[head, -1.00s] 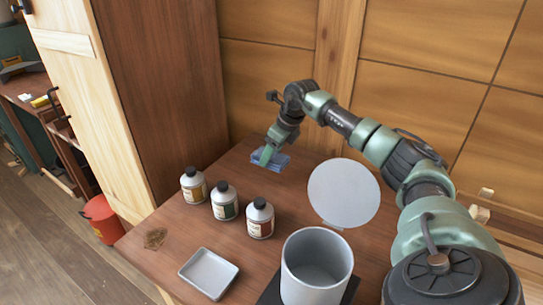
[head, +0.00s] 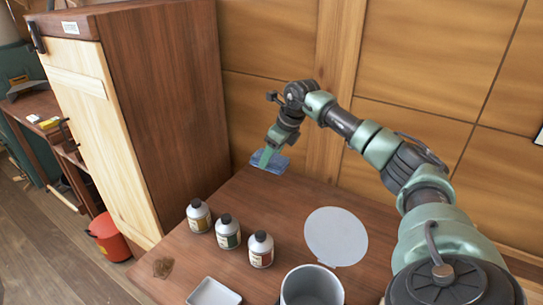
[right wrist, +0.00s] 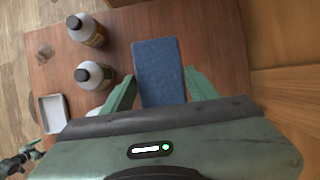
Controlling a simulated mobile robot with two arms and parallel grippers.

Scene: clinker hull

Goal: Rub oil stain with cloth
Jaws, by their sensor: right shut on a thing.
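A folded blue cloth (head: 270,163) is in my right gripper (head: 268,156), above the back of the wooden table (head: 285,205). The right wrist view shows the cloth (right wrist: 158,70) between the two green fingers of the gripper (right wrist: 160,78), which is shut on it. The oil stain (head: 163,268) is a brown patch at the table's left front edge, well apart from the cloth. It also shows as a faint dark patch (right wrist: 45,53) in the right wrist view. My left gripper is in neither view.
Three capped bottles (head: 198,216) (head: 228,231) (head: 261,249) stand between cloth and stain. A tall wooden cabinet (head: 165,110) stands at the left.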

